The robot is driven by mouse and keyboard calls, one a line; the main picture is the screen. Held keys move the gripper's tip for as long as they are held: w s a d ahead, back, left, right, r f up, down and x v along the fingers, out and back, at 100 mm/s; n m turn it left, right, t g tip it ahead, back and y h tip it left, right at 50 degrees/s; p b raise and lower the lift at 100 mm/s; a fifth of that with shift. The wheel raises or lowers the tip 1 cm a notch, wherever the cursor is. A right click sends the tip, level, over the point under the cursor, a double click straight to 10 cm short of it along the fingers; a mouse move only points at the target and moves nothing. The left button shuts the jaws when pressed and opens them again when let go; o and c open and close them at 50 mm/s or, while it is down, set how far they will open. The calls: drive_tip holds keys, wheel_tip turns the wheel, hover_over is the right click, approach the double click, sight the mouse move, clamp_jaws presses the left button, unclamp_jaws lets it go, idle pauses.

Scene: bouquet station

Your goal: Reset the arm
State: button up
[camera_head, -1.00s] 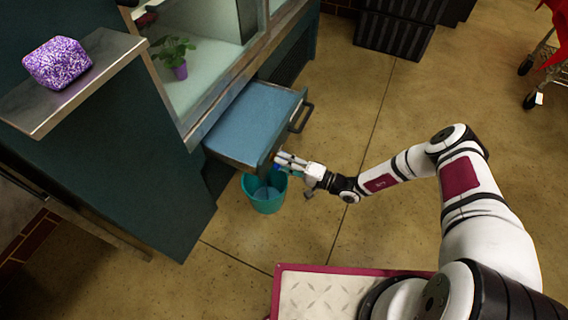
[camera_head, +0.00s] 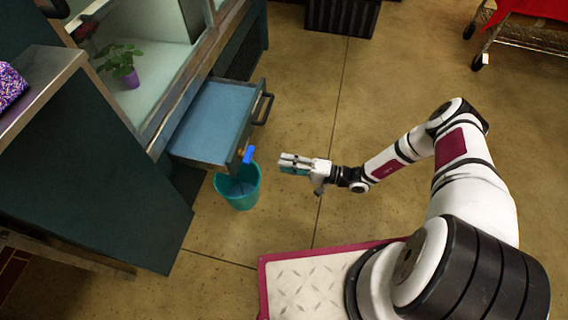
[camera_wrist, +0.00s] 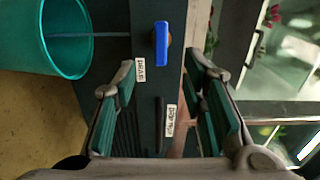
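My gripper (camera_head: 284,164) is at the end of the extended white arm, over the bare floor to the right of the teal bucket. The wrist view shows its two teal-padded fingers (camera_wrist: 162,95) spread apart with nothing held between them. A small blue piece (camera_head: 247,155) sits at the cabinet front below the drawer, apart from the gripper. It also shows in the wrist view (camera_wrist: 162,43), ahead of the fingers on a dark panel.
The blue-topped drawer (camera_head: 212,122) stands pulled out above the teal bucket (camera_head: 240,188). A potted plant (camera_head: 128,75) is behind the cabinet glass. A purple speckled block (camera_head: 9,86) lies on a metal shelf at left. Floor (camera_head: 395,75) beyond the arm is clear.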

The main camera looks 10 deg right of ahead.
drive_tip(key=shift+r, duration=0.1)
idle(0.3)
drive_tip(key=s+d+r+n+g+h, duration=0.2)
drive_tip(key=s+r+g+h, duration=0.15)
drive_tip(key=r, duration=0.85)
drive_tip(key=s+d+r+n+g+h, duration=0.1)
drive_tip(key=s+r+n+g+h, duration=0.2)
drive_tip(key=r, duration=0.9)
drive_tip(key=s+d+r+n+g+h, duration=0.15)
drive_tip(key=r+g, duration=0.25)
drive_tip(key=r, duration=0.9)
drive_tip(key=s+d+r+t+h, duration=0.1)
drive_tip(key=s+r+h, duration=0.2)
drive_tip(key=s+r, duration=0.25)
drive_tip(key=s+d+r+h, duration=0.2)
drive_tip(key=s+r+h, duration=0.1)
drive_tip(key=s+r, duration=0.3)
drive_tip(key=s+d+r+m+t+h, duration=0.1)
drive_tip(key=s+d+m+t+h, duration=0.3)
drive_tip(key=s, duration=1)
wheel_tip(320, 180, up, 27)
drive_tip(key=d+n+t+y+p, duration=0.1)
drive_tip(key=t+p, duration=0.2)
drive_tip(key=p, duration=2.2)
drive_tip(key=shift+w, duration=0.4)
